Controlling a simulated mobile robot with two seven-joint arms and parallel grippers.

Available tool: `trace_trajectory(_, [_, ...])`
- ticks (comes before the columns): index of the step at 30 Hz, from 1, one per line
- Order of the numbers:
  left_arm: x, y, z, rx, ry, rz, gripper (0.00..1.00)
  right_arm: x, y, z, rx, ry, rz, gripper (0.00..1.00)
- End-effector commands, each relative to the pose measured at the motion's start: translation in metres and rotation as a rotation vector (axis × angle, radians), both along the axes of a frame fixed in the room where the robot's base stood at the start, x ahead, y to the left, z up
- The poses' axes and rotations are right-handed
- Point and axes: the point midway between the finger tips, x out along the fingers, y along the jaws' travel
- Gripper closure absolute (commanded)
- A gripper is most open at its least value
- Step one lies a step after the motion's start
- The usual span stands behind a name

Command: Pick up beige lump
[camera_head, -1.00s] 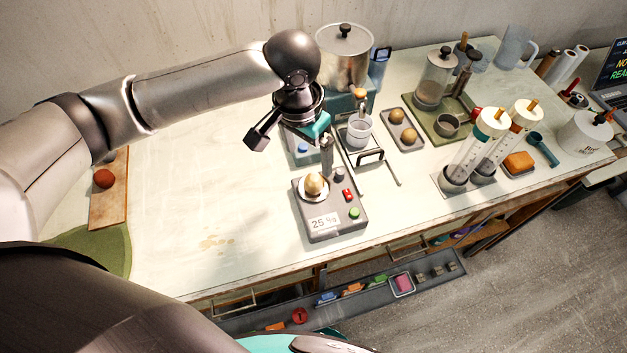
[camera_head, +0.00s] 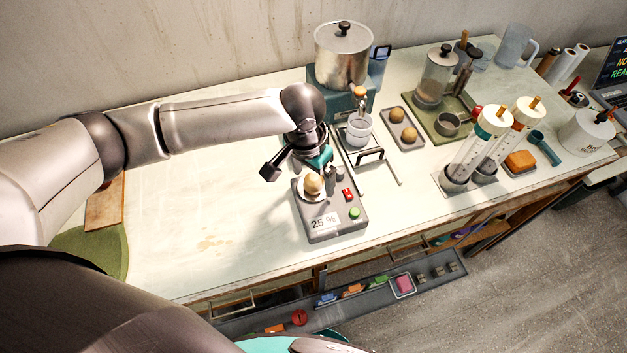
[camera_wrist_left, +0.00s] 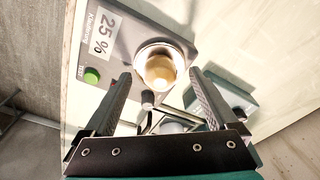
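A beige lump (camera_head: 314,185) sits in a small white dish (camera_head: 307,195) on a grey scale (camera_head: 334,218) that reads 25 %. In the left wrist view the lump (camera_wrist_left: 160,71) shows between and beyond the fingertips. My left gripper (camera_head: 299,172) is open and empty, just behind and above the lump, with its fingers spread to either side. In the left wrist view the open gripper (camera_wrist_left: 160,80) has clear space between its fingers, and neither visibly touches the lump. My right gripper is not in view.
Two similar lumps (camera_head: 403,124) lie on a grey tray behind the scale to the right. Tall tubes (camera_head: 479,148) stand right. The table's left middle (camera_head: 200,210) is clear.

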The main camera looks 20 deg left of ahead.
Motion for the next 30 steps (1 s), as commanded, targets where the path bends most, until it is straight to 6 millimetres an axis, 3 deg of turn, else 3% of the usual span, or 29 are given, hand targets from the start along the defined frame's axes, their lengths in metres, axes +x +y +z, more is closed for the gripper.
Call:
trace_trajectory(2, [-0.0001,-0.0001,0.0003,0.000,0.000,0.000,0.16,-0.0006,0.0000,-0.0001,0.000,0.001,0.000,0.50])
trace_trajectory(24, [0.0002,0.0002,0.0006,0.000,0.000,0.000,1.00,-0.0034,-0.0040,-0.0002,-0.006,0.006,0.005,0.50])
trace_trajectory(30, [0.0005,0.0001,0.0010,0.000,-0.001,0.000,1.00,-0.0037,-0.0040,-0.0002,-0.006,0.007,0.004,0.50])
